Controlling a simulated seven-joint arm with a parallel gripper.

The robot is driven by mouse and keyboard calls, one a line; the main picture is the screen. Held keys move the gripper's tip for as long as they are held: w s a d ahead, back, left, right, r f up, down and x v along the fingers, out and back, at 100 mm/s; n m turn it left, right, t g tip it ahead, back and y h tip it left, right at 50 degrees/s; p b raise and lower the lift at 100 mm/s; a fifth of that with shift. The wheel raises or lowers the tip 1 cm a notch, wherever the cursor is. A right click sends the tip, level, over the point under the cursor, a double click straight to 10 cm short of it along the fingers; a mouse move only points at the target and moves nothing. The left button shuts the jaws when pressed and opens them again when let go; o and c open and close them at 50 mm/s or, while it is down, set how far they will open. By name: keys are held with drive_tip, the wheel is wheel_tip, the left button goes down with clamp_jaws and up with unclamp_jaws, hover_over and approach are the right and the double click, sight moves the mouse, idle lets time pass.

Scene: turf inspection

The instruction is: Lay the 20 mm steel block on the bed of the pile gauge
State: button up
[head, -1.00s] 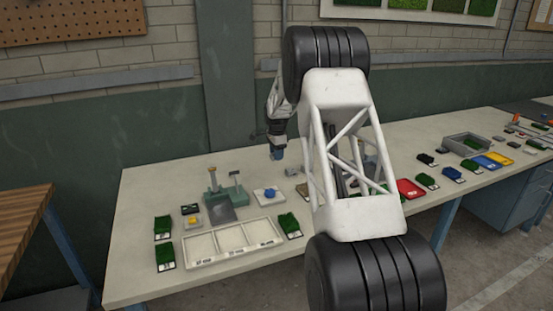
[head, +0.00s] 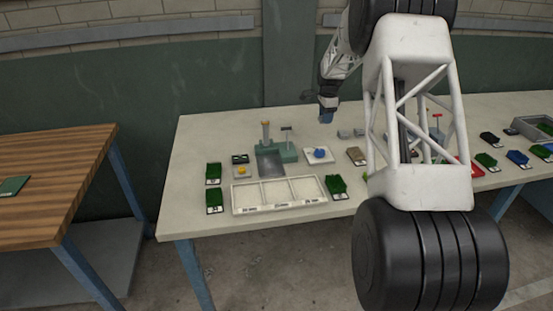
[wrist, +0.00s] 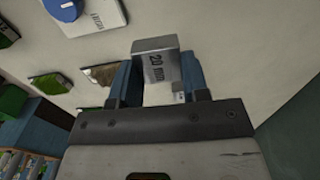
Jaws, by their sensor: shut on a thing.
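The steel block (wrist: 158,62), marked "20 mm", is held between the blue fingers of my gripper (wrist: 160,82) in the wrist view. In the head view my gripper (head: 327,115) is above the rear part of the bench, behind and right of the pile gauge; the block cannot be made out there. The pile gauge (head: 289,152) is a green body with a brass-coloured post and a thin stand. Its grey metal bed (head: 271,164) lies in front and looks empty. The gripper is apart from the gauge.
A white plate with a blue round piece (head: 319,154) sits right of the gauge. A white three-part tray (head: 279,207) lies in front, with turf samples (head: 213,172) around it. A wooden table (head: 50,180) is at left.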

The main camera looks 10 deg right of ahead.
drive_tip(key=s+a+f, duration=0.1)
drive_tip(key=s+a, duration=0.7)
drive_tip(key=s, duration=0.1)
drive_tip(key=s+a+f, duration=0.1)
drive_tip(key=s+a, duration=0.7)
drive_tip(key=s, duration=0.2)
drive_tip(key=s+a+f, duration=0.1)
drive_tip(key=s+a, duration=0.7)
drive_tip(key=s, duration=0.1)
drive_tip(key=shift+s+f, duration=0.35)
drive_tip(key=shift+f, duration=0.05)
drive_tip(key=shift+w, duration=0.15)
hover_over(272, 164)
drive_tip(key=shift+f, duration=0.75)
drive_tip(key=shift+f, duration=0.1)
drive_tip(key=shift+f, duration=1.65)
drive_tip(key=shift+f, duration=0.15)
drive_tip(key=o, duration=1.1)
